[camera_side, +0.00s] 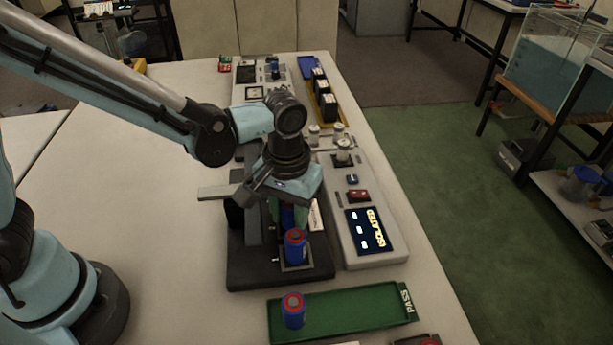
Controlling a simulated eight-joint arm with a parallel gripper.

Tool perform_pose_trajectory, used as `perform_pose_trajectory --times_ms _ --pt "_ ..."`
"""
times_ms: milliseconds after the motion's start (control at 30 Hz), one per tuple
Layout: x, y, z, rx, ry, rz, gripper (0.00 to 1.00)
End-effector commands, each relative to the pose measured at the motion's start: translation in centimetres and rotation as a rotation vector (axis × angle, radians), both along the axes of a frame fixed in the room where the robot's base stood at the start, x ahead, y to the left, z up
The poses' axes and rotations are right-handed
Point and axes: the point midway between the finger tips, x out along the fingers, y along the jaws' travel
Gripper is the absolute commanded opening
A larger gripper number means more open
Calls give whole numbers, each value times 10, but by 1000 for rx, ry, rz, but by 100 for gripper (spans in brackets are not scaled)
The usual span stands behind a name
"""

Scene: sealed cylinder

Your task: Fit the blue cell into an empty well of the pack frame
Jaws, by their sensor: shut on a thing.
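My gripper (288,214) points down over a black fixture (245,272). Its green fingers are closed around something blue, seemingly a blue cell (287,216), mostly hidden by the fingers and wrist. Just in front of the fingers, a blue cell with a red top (295,245) stands upright on a small metal plate on the fixture. I cannot tell whether it touches the held thing. Another blue cell with a red top (293,311) stands upright at the left end of a green tray (350,318) marked PASS. Which part is the pack frame, and its wells, I cannot make out.
A yellow tray (325,117) holds black blocks farther back. The table's left side is clear.

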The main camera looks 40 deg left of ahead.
Motion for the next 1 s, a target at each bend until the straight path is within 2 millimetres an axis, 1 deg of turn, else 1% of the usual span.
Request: perform_pose_trajectory --times_ms 300,333,467,500,800,867,1000 --pt "0 0 -6 0 0 0 3" --pt "0 0 -6 0 0 0 38" --pt "0 0 -6 0 0 0 58" --pt "0 0 -6 0 0 0 61" --pt "0 0 -4 0 0 0 61" --pt "0 0 -1 0 0 0 61" --pt "0 0 14 0 0 0 61"
